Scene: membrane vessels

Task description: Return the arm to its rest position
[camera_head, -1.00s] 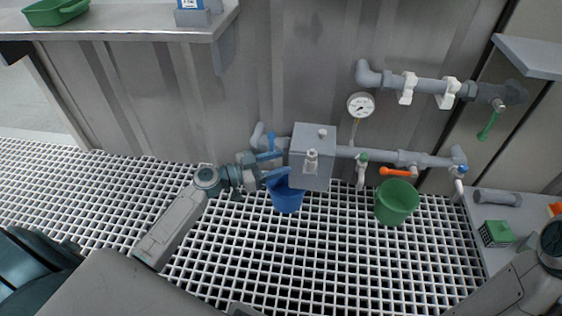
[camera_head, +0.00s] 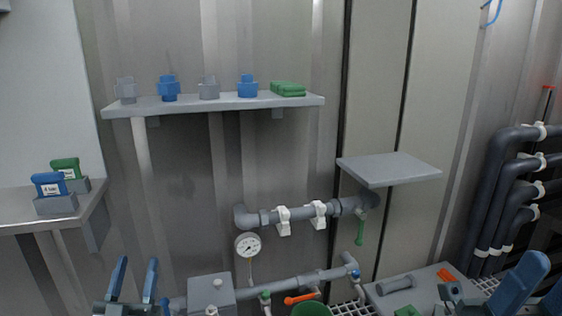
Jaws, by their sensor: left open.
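My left gripper (camera_head: 136,280) is at the lower left, its two blue fingers pointing up and spread apart with nothing between them. It is left of the grey box (camera_head: 211,291) on the lower pipe, apart from the wall. Most of my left arm is below the picture. Blue finger-like parts of my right gripper (camera_head: 521,284) show at the lower right corner, cut off by the edge; how far they are apart cannot be told.
A shelf (camera_head: 220,103) with grey and blue fittings hangs above the pipes. A gauge (camera_head: 247,244), an orange-handled valve (camera_head: 300,298) and a green bucket (camera_head: 312,310) are below. A small shelf (camera_head: 390,168) juts out at right. Dark pipes (camera_head: 497,190) stand far right.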

